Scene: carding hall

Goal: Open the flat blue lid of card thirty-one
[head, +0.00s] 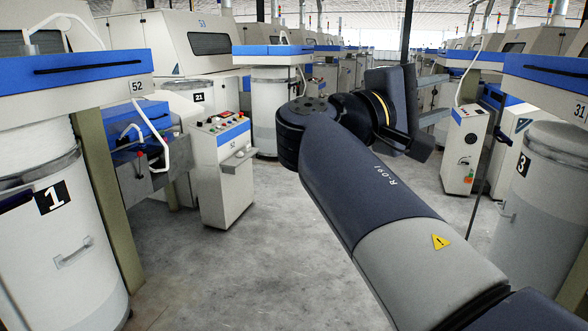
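Card thirty-one (579,112) is at the right edge in the head view, marked 31 on its cream front and cut off by the frame. Its flat blue lid (545,68) lies level on top, with a long dark handle strip along its front side. The lid looks shut. My arm reaches up from the lower right to the middle. My gripper (402,108) is at its dark far end, left of the lid and well apart from it.
A grey-white can marked 3 (541,190) stands below the lid. On the left are card 52 (70,68), a can marked 1 (50,225) and a control cabinet (222,170). Another cabinet (465,150) stands beyond my arm. The grey floor (265,260) between the rows is clear.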

